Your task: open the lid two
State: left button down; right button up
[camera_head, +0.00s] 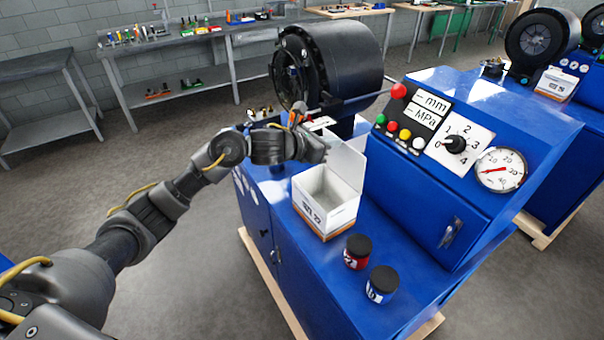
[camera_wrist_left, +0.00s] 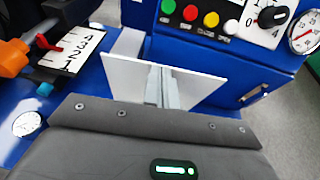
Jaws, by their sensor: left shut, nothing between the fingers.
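A white carton (camera_head: 342,210) with orange-and-black print stands on the blue machine's ledge, and its inside shows from above. A white lid flap (camera_head: 348,163) stands up at its far edge. My left gripper (camera_head: 318,152) is at the far left of the carton, close beside this flap. In the left wrist view the shut gripper fingers (camera_wrist_left: 164,88) are in front of white panels (camera_wrist_left: 130,78) of the carton. I cannot tell whether they touch. Nothing shows between the fingers. My right gripper is not in view.
Two black-lidded jars, one red-labelled (camera_head: 357,252) and one blue-labelled (camera_head: 381,284), stand in front of the carton. The machine's sloping control panel (camera_head: 440,125) rises to the right. A large black crimper head (camera_head: 340,65) is behind my gripper.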

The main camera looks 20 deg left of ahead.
pick_arm(q)
jog(key=shift+w+d+r+g+y+p, duration=0.2)
jog(key=shift+w+d+g, duration=0.1)
jog(key=shift+w, duration=0.1)
jog(key=shift+w+d+r+g+y+p, duration=0.1)
jog(key=shift+w+d+g+y+p, duration=0.1)
jog(key=shift+w+d+g, duration=0.15)
jog(key=shift+a, duration=0.1)
jog(key=shift+r+p, duration=0.35)
jog(key=shift+r, duration=0.5)
